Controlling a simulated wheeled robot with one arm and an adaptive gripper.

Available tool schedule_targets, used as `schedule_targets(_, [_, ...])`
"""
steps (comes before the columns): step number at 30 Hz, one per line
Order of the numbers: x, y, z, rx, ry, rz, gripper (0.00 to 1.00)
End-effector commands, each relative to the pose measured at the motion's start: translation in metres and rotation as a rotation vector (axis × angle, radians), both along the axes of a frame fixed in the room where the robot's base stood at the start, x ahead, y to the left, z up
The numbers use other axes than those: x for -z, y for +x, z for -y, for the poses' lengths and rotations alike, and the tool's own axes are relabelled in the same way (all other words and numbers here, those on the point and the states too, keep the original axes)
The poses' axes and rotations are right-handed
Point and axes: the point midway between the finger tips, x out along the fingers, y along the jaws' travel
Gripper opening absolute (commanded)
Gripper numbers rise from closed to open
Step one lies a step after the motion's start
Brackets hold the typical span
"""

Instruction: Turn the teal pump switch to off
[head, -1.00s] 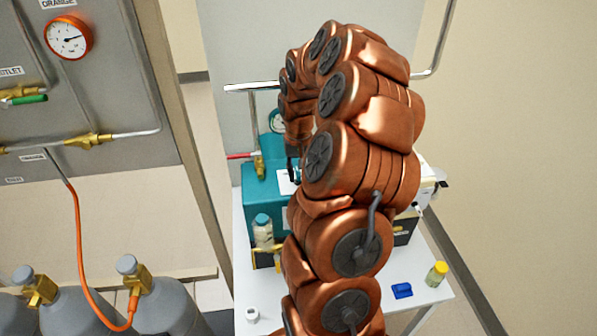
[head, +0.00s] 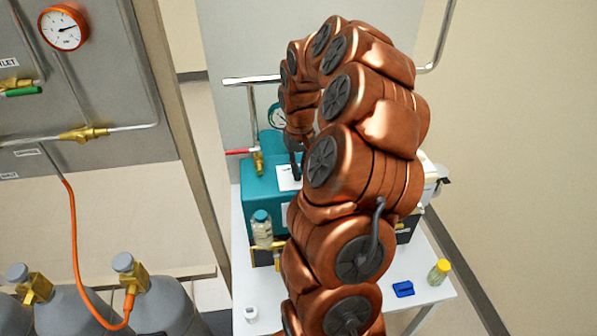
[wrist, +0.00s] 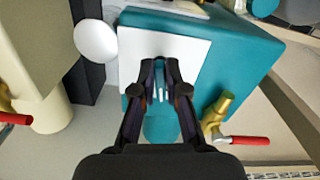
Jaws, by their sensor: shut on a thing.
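The teal pump (head: 258,190) stands on the white table, partly behind my arm in the head view. It fills the upper middle of the wrist view (wrist: 235,65), with a white plate (wrist: 190,52) on its face. My gripper (wrist: 160,85) is over this plate, its two dark fingers close together. A small pale piece, the pump switch (wrist: 161,93), shows between the fingers, and they are shut on it. Most of the switch is hidden by the fingers, so its angle cannot be read. In the head view my arm covers most of the gripper.
A red-handled brass valve (wrist: 215,115) is right of the gripper in the wrist view. A capped jar (head: 262,230) stands before the pump. A blue item (head: 403,289) and a yellow-capped jar (head: 439,272) are on the table (head: 425,300). Gas cylinders (head: 165,305) stand left.

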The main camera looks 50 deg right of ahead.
Motion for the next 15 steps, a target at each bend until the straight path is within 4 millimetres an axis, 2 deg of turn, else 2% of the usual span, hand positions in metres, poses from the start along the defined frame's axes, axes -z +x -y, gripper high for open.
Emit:
schedule_targets(1, [0.0043, 0.0001, -0.0004, -0.033, 0.001, 0.0, 0.0])
schedule_targets(15, [0.001, -0.0007, 0.0031, -0.292, 0.002, 0.002, 0.0])
